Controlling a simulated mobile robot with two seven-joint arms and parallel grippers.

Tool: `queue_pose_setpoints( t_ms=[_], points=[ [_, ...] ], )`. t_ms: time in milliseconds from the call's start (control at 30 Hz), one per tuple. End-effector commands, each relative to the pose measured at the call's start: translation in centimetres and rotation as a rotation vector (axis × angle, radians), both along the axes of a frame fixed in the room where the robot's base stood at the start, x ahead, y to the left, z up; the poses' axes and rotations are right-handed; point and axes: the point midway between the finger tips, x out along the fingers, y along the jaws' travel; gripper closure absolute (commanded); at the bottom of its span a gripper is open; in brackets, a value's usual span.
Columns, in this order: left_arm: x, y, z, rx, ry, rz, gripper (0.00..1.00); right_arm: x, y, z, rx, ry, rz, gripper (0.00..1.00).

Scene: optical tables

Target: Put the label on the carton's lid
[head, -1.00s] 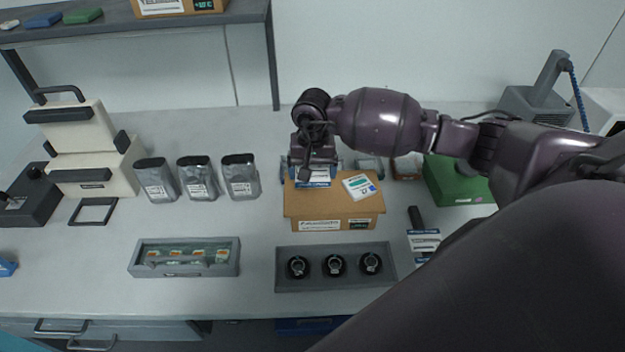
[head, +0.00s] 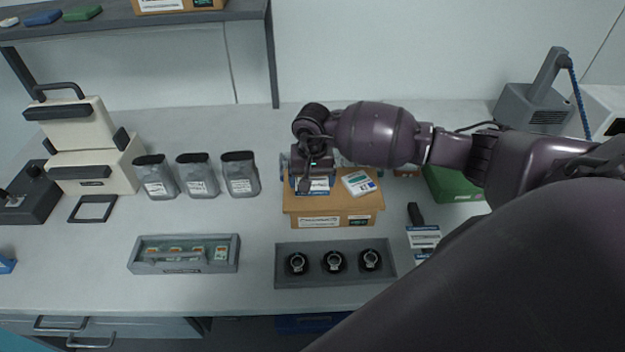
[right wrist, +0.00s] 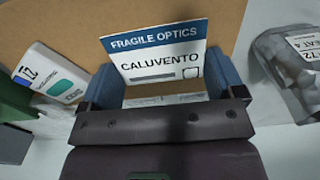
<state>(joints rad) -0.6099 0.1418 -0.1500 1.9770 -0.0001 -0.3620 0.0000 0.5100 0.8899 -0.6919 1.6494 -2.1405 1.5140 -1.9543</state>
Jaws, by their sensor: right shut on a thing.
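The brown cardboard carton (head: 300,203) stands closed in the middle of the table, with small labels on its front face. My right gripper (head: 312,178) is over the left part of its lid, pointing down. It is shut on the label (head: 313,187), a white card with a blue "FRAGILE OPTICS" band and "CALUVENTO" below. In the right wrist view the label (right wrist: 158,58) sits between the two blue fingers (right wrist: 165,88), over brown cardboard. I cannot tell whether it touches the lid. My left gripper is not in view.
A white-and-green packet (head: 358,183) lies on the lid's right part. A grey tray with black round parts (head: 285,281) is in front of the carton. Silver pouches (head: 241,176) stand to its left, a green box (head: 452,184) to its right. More labels (head: 423,240) lie at front right.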

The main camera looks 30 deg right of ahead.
Motion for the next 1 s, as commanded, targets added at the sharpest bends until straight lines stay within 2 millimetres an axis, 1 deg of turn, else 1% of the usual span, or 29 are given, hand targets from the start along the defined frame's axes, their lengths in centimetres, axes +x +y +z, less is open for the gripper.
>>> queue_pose_setpoints(
  t_ms=[33,200,233,300,767,1000],
  points=[
    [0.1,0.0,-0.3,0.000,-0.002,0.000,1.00,-0.5,0.1,-1.3,0.002,0.013,0.000,0.34],
    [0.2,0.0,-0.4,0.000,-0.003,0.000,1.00,-0.6,0.2,-1.7,0.005,0.017,-0.001,0.34],
    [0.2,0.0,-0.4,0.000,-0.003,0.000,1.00,-0.6,0.2,-1.7,0.005,0.017,-0.002,0.09],
    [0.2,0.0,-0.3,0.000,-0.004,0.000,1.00,-0.6,0.2,-1.7,0.006,0.017,-0.002,0.00],
    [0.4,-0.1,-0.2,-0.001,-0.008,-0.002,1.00,-0.6,0.2,-1.7,0.005,0.017,-0.001,0.00],
    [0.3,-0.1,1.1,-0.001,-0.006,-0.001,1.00,-0.7,0.2,-0.5,0.005,0.019,-0.001,0.00]
  ],
)
